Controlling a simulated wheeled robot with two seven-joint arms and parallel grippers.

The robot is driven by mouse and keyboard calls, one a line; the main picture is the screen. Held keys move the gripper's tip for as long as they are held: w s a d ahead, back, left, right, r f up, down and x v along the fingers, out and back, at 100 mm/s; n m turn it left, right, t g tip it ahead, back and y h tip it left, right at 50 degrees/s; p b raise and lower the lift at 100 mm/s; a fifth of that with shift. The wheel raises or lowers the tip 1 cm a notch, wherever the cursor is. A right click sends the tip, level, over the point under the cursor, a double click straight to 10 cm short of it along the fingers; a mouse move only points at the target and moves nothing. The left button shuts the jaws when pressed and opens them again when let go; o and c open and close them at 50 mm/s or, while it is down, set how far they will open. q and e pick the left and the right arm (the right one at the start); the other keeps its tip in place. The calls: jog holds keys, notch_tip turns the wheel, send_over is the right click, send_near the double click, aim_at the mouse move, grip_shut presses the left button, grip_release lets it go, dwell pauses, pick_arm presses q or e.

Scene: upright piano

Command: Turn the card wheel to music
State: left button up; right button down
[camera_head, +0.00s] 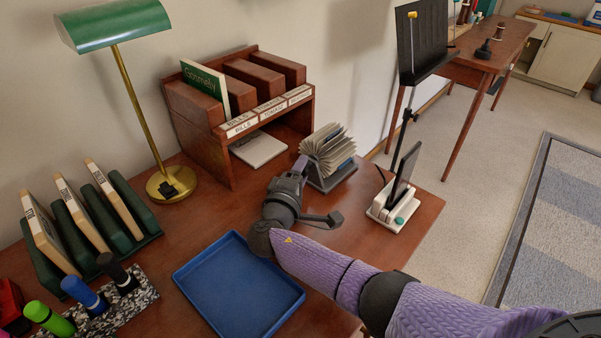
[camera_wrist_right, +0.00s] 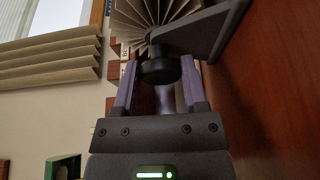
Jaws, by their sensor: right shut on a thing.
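The card wheel (camera_head: 328,150) stands on the brown desk, a fan of cream cards in a dark stand. In the right wrist view its cards (camera_wrist_right: 150,12) spread at the top, above a dark side bracket (camera_wrist_right: 205,38) and a round black knob (camera_wrist_right: 160,70). My right gripper (camera_head: 301,166) reaches the wheel's left side. In the wrist view its two fingers (camera_wrist_right: 158,82) are on either side of the knob and shut on it. The exact finger contact is partly hidden in shadow. My left gripper is not in view.
A blue tray (camera_head: 238,285) lies in front of my right wrist. A wooden sorter (camera_head: 215,150) stands behind, with a brass lamp (camera_head: 130,90) to its left. A white device with a dark screen (camera_head: 395,195) stands right of the wheel, near the desk edge.

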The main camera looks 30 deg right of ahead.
jog(key=shift+c, duration=1.4)
grip_release()
jog(key=shift+o, duration=0.6)
jog(key=p+v, duration=0.3)
jog(key=v, duration=0.6)
jog(key=shift+s+a, duration=0.3)
jog(key=shift+a, duration=0.05)
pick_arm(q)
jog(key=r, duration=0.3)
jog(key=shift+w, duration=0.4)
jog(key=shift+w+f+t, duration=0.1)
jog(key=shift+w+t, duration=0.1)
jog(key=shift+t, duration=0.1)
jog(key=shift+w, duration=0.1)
pick_arm(e)
jog(key=shift+s+f, duration=0.1)
